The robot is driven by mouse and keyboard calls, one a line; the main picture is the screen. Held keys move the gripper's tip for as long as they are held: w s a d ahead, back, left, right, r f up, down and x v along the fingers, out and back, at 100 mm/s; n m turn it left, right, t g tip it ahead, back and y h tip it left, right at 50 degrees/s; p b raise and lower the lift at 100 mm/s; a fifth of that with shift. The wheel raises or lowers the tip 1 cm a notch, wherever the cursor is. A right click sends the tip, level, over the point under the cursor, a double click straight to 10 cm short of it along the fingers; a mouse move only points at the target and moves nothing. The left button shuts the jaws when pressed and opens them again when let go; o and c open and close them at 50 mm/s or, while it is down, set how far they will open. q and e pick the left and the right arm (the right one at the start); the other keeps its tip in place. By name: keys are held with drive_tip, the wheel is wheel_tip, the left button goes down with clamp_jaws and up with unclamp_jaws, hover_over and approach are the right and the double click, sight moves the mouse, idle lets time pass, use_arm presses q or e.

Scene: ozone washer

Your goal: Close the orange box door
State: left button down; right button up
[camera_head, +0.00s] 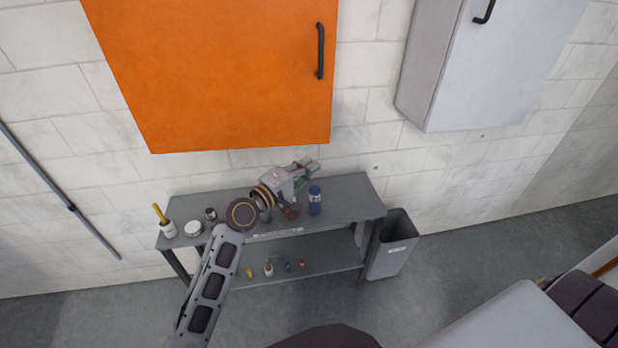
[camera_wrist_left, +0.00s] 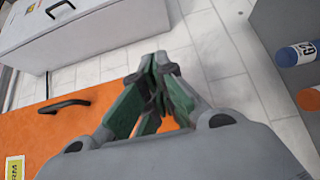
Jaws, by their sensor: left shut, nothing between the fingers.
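The orange box door (camera_head: 225,75) hangs on the wall at the upper left of the head view, with a black handle (camera_head: 320,50) near its right edge. No open gap shows around it, but its top is cut off. In the left wrist view, the orange panel (camera_wrist_left: 40,135) and its handle (camera_wrist_left: 62,106) lie at the left. My left gripper (camera_head: 312,164) is shut and empty, below the door's lower right corner and apart from the handle. My right gripper is not in view.
A grey shelf table (camera_head: 345,195) stands under the box, with a blue can (camera_head: 315,200) and other small containers on it. A grey bin (camera_head: 393,250) stands at its right. A grey wall cabinet (camera_head: 490,70) hangs right of the orange box, with bare wall between.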

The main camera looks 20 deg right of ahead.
use_arm(q)
drive_tip(key=s, duration=0.2)
drive_tip(key=s+a, duration=0.1)
drive_tip(key=s, duration=0.1)
drive_tip(key=shift+s+a, duration=0.1)
drive_tip(key=shift+a, duration=0.05)
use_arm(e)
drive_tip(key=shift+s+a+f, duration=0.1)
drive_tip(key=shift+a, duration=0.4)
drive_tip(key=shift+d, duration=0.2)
